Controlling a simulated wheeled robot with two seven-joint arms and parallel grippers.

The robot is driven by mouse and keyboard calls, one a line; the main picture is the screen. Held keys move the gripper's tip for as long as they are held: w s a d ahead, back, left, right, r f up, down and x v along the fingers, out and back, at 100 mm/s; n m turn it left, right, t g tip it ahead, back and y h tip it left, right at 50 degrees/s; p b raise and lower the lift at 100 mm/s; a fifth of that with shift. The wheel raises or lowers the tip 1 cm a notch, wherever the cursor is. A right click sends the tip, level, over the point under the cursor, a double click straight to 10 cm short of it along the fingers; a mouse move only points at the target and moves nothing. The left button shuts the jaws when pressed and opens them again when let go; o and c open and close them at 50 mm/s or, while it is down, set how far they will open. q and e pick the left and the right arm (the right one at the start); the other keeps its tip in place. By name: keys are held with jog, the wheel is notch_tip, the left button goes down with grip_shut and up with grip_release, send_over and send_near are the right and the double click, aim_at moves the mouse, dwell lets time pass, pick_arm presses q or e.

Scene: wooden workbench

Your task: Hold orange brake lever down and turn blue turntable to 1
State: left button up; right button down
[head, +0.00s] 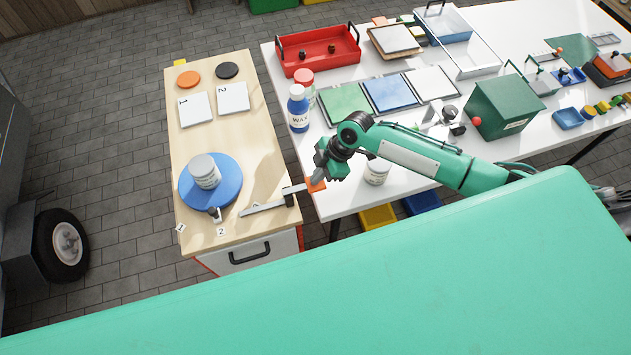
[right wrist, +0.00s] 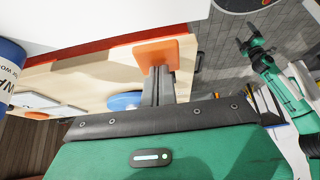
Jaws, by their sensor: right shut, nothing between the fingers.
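The blue turntable (head: 228,192) lies on the wooden bench top with a white, grey-lidded jar (head: 205,172) standing on it. A small pointer (head: 214,213) at its front edge is near the tag 2 (head: 221,231); the tag 1 (head: 180,227) is further left. The brake lever is a grey bar (head: 268,204) with an orange pad (head: 316,185) at its right end. My right gripper (head: 317,178) is shut and empty at the orange pad; in the right wrist view its fingers (right wrist: 158,72) overlap the pad (right wrist: 170,50). Contact is unclear. My left gripper (right wrist: 247,46) appears small there.
Behind the turntable lie two white cards (head: 195,109), an orange disc (head: 188,79) and a black disc (head: 227,70). The white table at right holds a blue bottle (head: 298,112), a red tray (head: 318,61) and a green box (head: 503,105). A jar (head: 376,173) stands by my right forearm.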

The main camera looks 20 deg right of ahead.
jog(key=shift+f+b, duration=0.35)
jog(key=shift+f, duration=0.5)
jog(key=shift+f+b, duration=0.45)
jog(key=shift+f, duration=0.1)
